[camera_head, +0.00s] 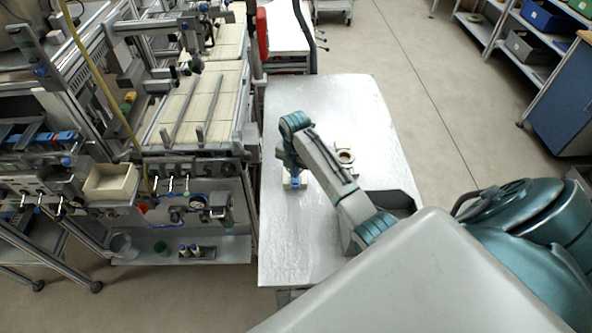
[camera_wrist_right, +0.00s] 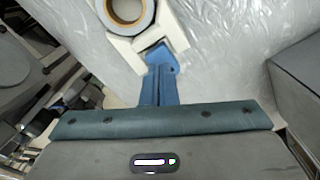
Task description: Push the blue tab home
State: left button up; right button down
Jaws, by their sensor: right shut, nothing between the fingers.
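My right gripper (camera_head: 293,176) points down at the left part of the white table, its fingers together and empty. In the right wrist view, the shut blue fingers (camera_wrist_right: 158,88) reach to a blue tab (camera_wrist_right: 157,51) at a white holder (camera_wrist_right: 177,32). In the head view the white holder (camera_head: 304,179) is partly hidden by my gripper. My left gripper is not in view.
Another pale piece with a round ring (camera_head: 346,157) stands on the table (camera_head: 300,240), right of my gripper. A dark grey box (camera_head: 392,202) lies behind my forearm. Machinery stands left of the table. The table's far end and front left are clear.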

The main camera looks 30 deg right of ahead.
jog(key=shift+f+b, duration=0.45)
jog(key=shift+f, duration=0.45)
dwell(0.6)
jog(key=shift+f+p, duration=0.1)
jog(key=shift+p, duration=0.55)
dwell(1.7)
jog(key=shift+r+p, duration=0.3)
jog(key=shift+r, duration=3.25)
